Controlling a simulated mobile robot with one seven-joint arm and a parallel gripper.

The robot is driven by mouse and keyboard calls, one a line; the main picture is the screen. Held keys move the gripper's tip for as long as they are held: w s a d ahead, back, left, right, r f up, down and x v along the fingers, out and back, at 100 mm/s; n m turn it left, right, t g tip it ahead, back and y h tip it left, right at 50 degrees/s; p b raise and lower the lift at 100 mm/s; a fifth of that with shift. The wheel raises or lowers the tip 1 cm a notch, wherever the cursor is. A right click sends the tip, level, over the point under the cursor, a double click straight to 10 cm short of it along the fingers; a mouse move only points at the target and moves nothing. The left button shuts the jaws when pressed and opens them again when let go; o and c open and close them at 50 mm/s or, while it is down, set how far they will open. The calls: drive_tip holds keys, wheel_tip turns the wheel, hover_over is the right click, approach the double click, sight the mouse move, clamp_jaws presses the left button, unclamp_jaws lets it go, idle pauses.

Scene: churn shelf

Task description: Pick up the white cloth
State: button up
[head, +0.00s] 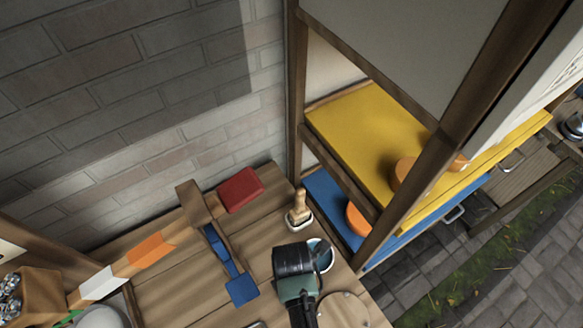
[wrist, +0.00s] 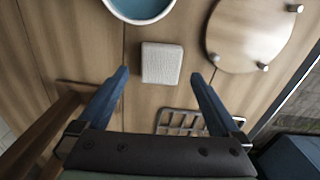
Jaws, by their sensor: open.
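The white cloth (wrist: 161,63) is a small, pale, folded-looking square lying flat on the wooden planks in the wrist view. My gripper (wrist: 158,77) is open, with its two blue fingers apart. The cloth appears between and just beyond the fingertips, and nothing is held. The height of the fingers above the planks is hard to tell. In the head view my dark hand covers this part of the bench, and I cannot make out the cloth there.
A blue-lined bowl (wrist: 140,8) is beyond the cloth. A round wooden board with pegs (wrist: 250,35) is at right, and a metal rack (wrist: 182,122) lies nearer. A potted brush (head: 299,212), red block (head: 240,190) and yellow shelf (head: 365,135) stand around the bench.

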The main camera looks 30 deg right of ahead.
drive_tip(key=shift+a+f, duration=0.1)
drive_tip(key=shift+f, duration=2.1)
drive_tip(key=c, duration=1.2)
